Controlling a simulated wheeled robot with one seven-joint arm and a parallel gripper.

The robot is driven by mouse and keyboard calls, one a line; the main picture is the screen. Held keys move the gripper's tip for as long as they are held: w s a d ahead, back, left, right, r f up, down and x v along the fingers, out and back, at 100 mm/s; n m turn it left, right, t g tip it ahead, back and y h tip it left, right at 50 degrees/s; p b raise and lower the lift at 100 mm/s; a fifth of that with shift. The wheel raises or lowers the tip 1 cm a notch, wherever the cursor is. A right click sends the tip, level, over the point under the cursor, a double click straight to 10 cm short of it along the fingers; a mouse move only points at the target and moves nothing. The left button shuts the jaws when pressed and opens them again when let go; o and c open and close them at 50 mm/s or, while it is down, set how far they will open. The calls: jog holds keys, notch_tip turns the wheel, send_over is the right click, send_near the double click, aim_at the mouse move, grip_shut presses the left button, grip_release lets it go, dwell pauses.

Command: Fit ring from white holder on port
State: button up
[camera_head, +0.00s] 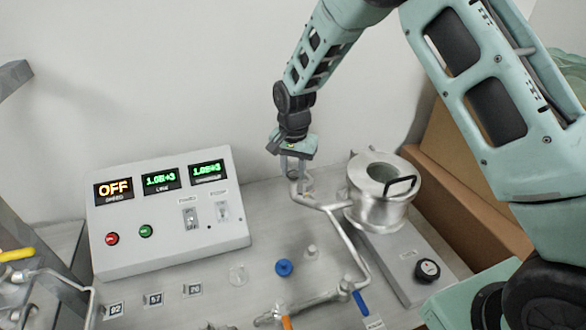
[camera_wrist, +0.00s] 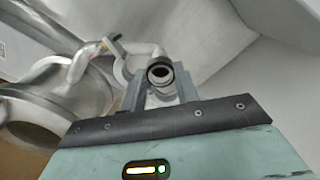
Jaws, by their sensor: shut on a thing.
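My gripper (camera_head: 297,178) points down over the upper end of the silver pipe, left of the metal chamber (camera_head: 378,205). In the wrist view its two fingers (camera_wrist: 160,88) are shut on a small dark-rimmed ring (camera_wrist: 160,73). The silver pipe's end, the likely port (camera_head: 304,188), is right by the fingertips. In the wrist view the pipe (camera_wrist: 143,52) shows just behind the ring. I cannot tell whether ring and pipe end touch. A pale round piece (camera_head: 238,275), perhaps the white holder, lies on the bench in front of the control box.
A control box (camera_head: 168,212) with lit displays stands at left. A blue cap (camera_head: 284,267) and a small grey fitting (camera_head: 311,251) stand on the bench. The pipe runs down to a blue-handled valve (camera_head: 360,302). A cardboard box (camera_head: 465,190) is at right.

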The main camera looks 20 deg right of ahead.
jog(key=shift+f+b, duration=0.3)
jog(key=shift+f, duration=0.15)
dwell(0.9)
jog(key=o, duration=0.9)
jog(key=shift+o, duration=0.2)
notch_tip(320, 180, up, 17)
jog(key=b, duration=0.4)
jog(key=shift+r, duration=0.2)
jog(key=shift+s, duration=0.15)
jog(key=s+a+f+n+b, duration=0.15)
jog(key=s+a+n, duration=0.25)
jog(key=s, duration=0.5)
jog(key=s+a+f+n+b, duration=0.15)
jog(key=s+a+n, duration=0.25)
jog(key=s, duration=0.6)
jog(key=s+d+f+n, duration=0.1)
jog(key=s+f+n, duration=0.1)
jog(key=s, duration=0.5)
jog(key=s+d+f+n, duration=0.1)
jog(key=s+f+n, duration=0.2)
jog(key=s+n, duration=0.2)
jog(key=s, duration=0.3)
jog(key=shift+s+f, duration=0.25)
jog(key=shift+f, duration=0.1)
